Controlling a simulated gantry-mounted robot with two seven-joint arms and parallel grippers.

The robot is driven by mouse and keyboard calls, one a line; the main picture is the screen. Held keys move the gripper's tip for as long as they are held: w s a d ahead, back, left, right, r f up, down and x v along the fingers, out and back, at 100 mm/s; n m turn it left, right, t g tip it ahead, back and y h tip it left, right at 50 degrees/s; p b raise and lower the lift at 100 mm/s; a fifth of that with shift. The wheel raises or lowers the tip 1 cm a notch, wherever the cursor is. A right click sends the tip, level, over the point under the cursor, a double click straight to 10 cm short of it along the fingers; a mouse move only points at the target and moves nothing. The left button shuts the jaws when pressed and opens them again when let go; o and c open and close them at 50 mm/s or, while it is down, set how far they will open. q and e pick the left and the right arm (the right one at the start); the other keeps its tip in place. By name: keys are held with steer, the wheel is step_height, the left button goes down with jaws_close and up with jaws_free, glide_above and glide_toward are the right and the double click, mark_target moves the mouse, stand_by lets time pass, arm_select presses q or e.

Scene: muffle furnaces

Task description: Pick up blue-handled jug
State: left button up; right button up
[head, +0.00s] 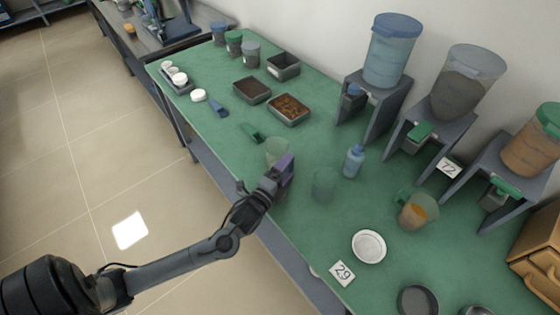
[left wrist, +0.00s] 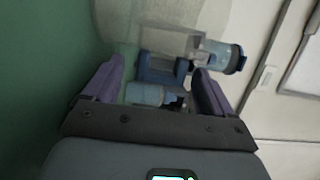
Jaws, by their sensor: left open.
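A clear, pale green jug (head: 277,149) stands on the green table near its front edge, just behind my left gripper (head: 284,168). In the left wrist view the gap between the fingers (left wrist: 160,84) holds nothing gripped, and a large see-through vessel (left wrist: 195,18) fills the top. A second clear vessel (head: 325,184) stands to the right. My right gripper is out of view.
A blue-capped bottle (head: 353,161) and a green-handled jug with orange contents (head: 416,212) stand to the right. A white dish (head: 369,246) is nearer. Dispensers on stands (head: 392,55) line the wall. Trays (head: 289,108) lie behind; a green scoop (head: 251,132) lies left.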

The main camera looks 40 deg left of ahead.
arm_select(q)
steer(key=shift+w+a+b, duration=0.2)
steer(key=shift+w, duration=0.75)
steer(key=shift+w+a+b, duration=0.15)
steer(key=shift+w, duration=0.8)
steer(key=c, duration=1.1)
steer(key=shift+o, duration=0.2)
steer(key=shift+r, duration=0.1)
